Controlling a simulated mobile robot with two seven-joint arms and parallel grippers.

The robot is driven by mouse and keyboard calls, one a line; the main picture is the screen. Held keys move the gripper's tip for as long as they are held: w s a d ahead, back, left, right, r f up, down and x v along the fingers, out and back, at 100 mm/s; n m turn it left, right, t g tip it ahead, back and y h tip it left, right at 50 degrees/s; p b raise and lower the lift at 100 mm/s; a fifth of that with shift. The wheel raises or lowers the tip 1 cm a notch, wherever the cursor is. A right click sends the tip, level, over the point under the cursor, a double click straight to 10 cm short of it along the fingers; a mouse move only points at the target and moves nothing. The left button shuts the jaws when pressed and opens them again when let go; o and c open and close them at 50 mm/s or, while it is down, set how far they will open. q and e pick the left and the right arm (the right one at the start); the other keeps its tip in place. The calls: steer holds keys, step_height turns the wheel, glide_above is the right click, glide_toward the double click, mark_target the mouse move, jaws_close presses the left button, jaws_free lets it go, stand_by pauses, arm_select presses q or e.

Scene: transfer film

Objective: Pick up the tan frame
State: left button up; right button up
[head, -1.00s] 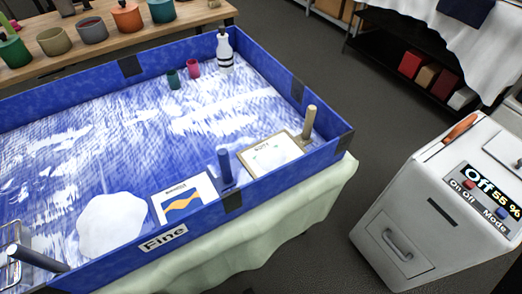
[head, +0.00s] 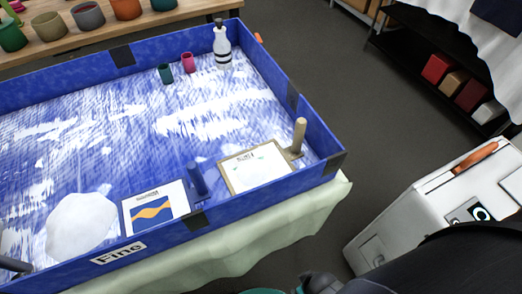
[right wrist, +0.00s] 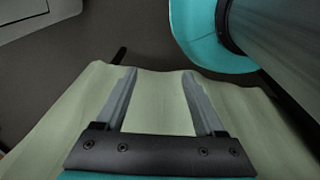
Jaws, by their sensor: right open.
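The tan frame (head: 231,179) lies flat in the near right corner of the blue tray (head: 271,187), around a white printed sheet. Its upright tan handle (head: 299,135) stands at its right end, close to the tray's right wall. My right arm enters the head view at the lower right, outside the tray; its fingertips are not visible there. In the right wrist view my right gripper (right wrist: 159,76) is open and empty, with pale green cloth behind and between its fingers. The frame does not show in that view.
A blue handle (head: 197,180) and a picture card (head: 155,209) sit left of the tan frame. A white machine (head: 425,205) stands to the right, across open floor.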

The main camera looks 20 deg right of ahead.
steer(key=w+r+t+p, duration=0.1)
steer(key=w+r, duration=0.3)
steer(key=r, duration=0.6)
steer(key=w+r+m+t+p, duration=0.1)
steer(key=w+r, duration=0.3)
steer(key=r, duration=0.6)
steer(key=w+r+p, duration=0.1)
steer(key=w+r, duration=0.3)
steer(key=r, duration=0.6)
steer(key=m+t+h, duration=0.2)
steer(key=m+t, duration=0.1)
steer(key=t, duration=0.7)
glide_toward(302, 127)
steer(key=x, duration=0.4)
steer(key=b+x, duration=0.1)
steer(key=x, duration=0.1)
steer(key=shift+w+d, duration=0.1)
steer(key=shift+d, duration=0.25)
steer(key=shift+a+f+b+x, duration=0.1)
steer(key=shift+b+x, duration=0.2)
steer(key=shift+x, duration=0.95)
steer(key=shift+a+f+b+x, duration=0.1)
steer(key=shift+b+x, duration=0.15)
steer(key=shift+x, duration=1.05)
jaws_close()
